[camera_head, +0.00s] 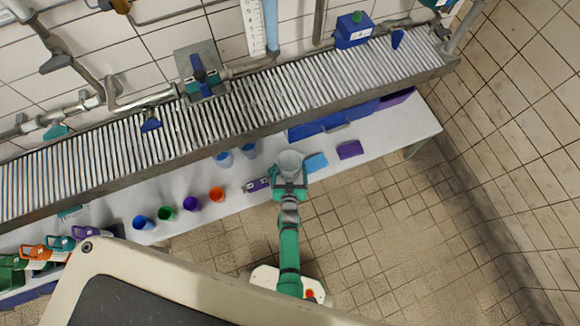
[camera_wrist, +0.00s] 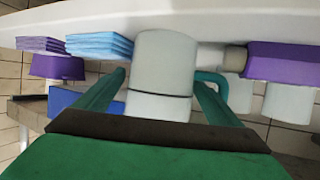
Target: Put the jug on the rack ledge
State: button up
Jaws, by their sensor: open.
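The jug (camera_head: 290,163), a pale grey-white cylindrical vessel, stands at the front part of the white table. My gripper (camera_head: 290,183) is open right at it. In the wrist view the jug (camera_wrist: 160,75) is between the two green fingers of my gripper (camera_wrist: 160,95). A curved teal piece, which looks like its handle, shows beside the right finger; whether the fingers touch the jug I cannot tell. The rack ledge (camera_head: 330,85) is a long grey slatted shelf along the tiled wall, behind and above the table.
A purple bottle (camera_head: 257,185) lies close left of the jug; blue cloths (camera_head: 316,163) and purple cloths (camera_head: 350,150) lie right. Coloured cups (camera_head: 190,203) stand further left. A blue valve box (camera_head: 352,30) and pipe fittings (camera_head: 200,72) stand at the rack. Its middle stretch looks clear.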

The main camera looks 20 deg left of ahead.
jog(key=w+d+r+v, duration=0.1)
jog(key=r+v, duration=0.1)
jog(key=v, duration=0.9)
jog(key=w+d+r+v, duration=0.1)
jog(key=v, duration=1)
jog(key=s+d+r+m+t+h, duration=0.1)
jog(key=s+r, duration=0.3)
jog(key=r, duration=0.5)
jog(key=s+d+r+m+h, duration=0.1)
jog(key=s+d+r, duration=0.1)
jog(key=r, duration=0.8)
jog(key=s+d+r+m+t+h, duration=0.1)
jog(key=s+r, duration=0.4)
jog(key=r, duration=0.4)
jog(key=shift+s+d+r+t+h, duration=0.15)
jog(key=shift+s+d+t+h, duration=0.15)
jog(key=shift+s+d, duration=0.1)
jog(key=shift+s, duration=0.1)
